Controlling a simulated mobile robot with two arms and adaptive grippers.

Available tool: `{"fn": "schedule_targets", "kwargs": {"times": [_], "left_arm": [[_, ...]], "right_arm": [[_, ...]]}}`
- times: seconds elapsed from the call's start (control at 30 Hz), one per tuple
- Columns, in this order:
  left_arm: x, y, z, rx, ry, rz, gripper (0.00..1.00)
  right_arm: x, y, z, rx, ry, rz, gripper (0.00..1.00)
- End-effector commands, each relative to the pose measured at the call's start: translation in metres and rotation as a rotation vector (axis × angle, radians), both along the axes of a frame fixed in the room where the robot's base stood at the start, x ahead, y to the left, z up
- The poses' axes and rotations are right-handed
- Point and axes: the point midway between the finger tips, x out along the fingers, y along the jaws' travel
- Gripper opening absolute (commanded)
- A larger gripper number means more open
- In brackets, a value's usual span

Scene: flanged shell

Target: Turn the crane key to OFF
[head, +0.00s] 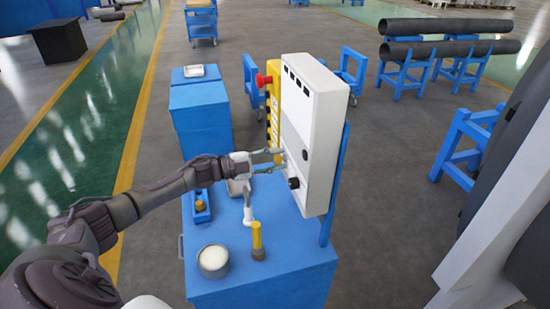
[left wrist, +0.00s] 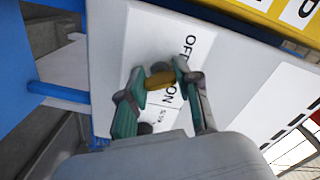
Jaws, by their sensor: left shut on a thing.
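The white control box (head: 312,110) stands upright at the back of the blue cabinet (head: 262,278). In the left wrist view its white label (left wrist: 190,45) reads OFF and ON. The brass-coloured key (left wrist: 159,80) sits over this label, close to the words. My left gripper (left wrist: 158,84) is shut on the key, one fingertip on each side of it. The fingers cover part of the label, so I cannot tell the key's setting. My right gripper is not in view.
A yellow pendant (head: 272,118) with a red button hangs beside the box. A black knob (head: 293,183) is lower on the box. A round tin (head: 213,261) and a yellow-handled tool (head: 257,240) stand on the cabinet top. A blue bin (head: 200,115) stands behind.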

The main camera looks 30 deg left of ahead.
Motion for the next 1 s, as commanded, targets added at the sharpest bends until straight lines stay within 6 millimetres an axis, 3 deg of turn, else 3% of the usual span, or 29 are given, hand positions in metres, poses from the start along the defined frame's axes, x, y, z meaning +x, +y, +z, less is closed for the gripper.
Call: {"fn": "schedule_targets", "kwargs": {"times": [0.4, 0.97, 1.0], "left_arm": [[0.0001, 0.0004, -0.0003, -0.154, 0.133, 0.002, 0.0], [-0.0001, 0.0004, -0.0011, -0.178, 0.153, 0.002, 0.0], [-0.0001, 0.0004, -0.0012, -0.178, 0.153, 0.002, 0.34]], "right_arm": [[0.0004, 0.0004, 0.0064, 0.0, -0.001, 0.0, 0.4], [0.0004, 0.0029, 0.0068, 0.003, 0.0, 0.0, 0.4], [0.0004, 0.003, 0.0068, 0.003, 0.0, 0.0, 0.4]]}}
